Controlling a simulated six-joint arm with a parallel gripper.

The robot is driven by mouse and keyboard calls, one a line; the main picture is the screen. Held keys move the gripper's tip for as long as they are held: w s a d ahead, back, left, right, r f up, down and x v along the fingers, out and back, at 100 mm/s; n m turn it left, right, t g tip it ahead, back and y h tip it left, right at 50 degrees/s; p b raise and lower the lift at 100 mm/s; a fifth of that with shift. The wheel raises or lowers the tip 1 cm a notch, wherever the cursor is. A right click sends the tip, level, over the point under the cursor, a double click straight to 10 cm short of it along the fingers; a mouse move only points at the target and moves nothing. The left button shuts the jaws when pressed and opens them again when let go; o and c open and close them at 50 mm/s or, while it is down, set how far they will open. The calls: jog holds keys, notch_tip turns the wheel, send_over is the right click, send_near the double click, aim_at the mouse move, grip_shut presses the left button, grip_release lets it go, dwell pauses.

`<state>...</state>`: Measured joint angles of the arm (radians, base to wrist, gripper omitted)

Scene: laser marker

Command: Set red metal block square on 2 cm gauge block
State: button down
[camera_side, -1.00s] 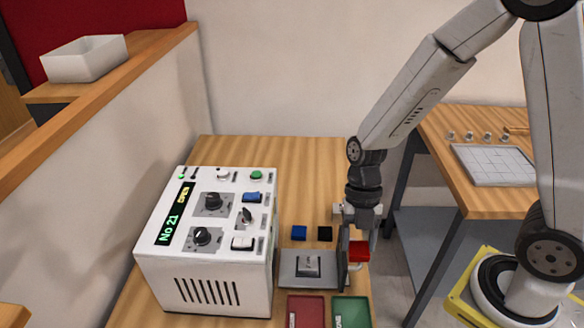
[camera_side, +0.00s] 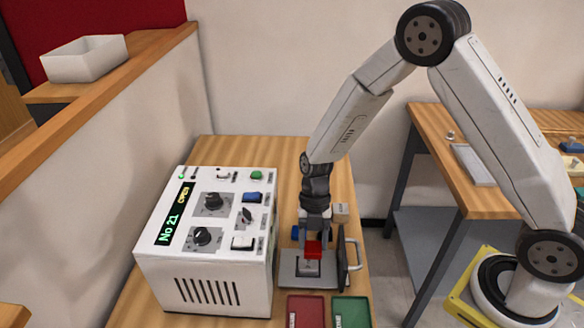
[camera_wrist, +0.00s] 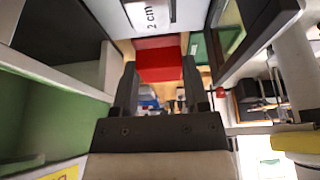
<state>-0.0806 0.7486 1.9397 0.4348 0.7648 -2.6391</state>
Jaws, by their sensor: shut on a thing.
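My gripper (camera_side: 313,245) points down and is shut on the red metal block (camera_side: 313,251). In the wrist view the red block (camera_wrist: 159,60) shows between the two dark fingers (camera_wrist: 158,88). The 2 cm gauge block (camera_side: 308,267) is a pale block standing on the grey plate (camera_side: 291,279) to the right of the marker unit. Its "2 cm" label (camera_wrist: 150,14) shows at the top of the wrist view. The red block is over the back part of the gauge block in the side view; I cannot tell whether they touch.
An upright dark panel with a handle (camera_side: 354,254) stands close to the right of my gripper. The white marker unit (camera_side: 217,245) is to the left. A blue block (camera_side: 295,232) and a tan block (camera_side: 341,211) are behind. Red (camera_side: 305,309) and green (camera_side: 351,311) trays are in front.

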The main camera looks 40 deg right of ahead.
aim_at(308, 263)
jog(key=shift+w+f, duration=0.25)
jog(key=shift+f, duration=0.05)
jog(key=shift+w+f, duration=0.1)
jog(key=shift+w+a+f, duration=0.1)
jog(key=shift+w+f, duration=0.05)
jog(key=shift+f, duration=1.6)
jog(key=shift+c, duration=0.5)
grip_release()
jog(key=shift+f, duration=0.1)
jog(key=shift+r, duration=0.2)
jog(key=v, duration=1.2)
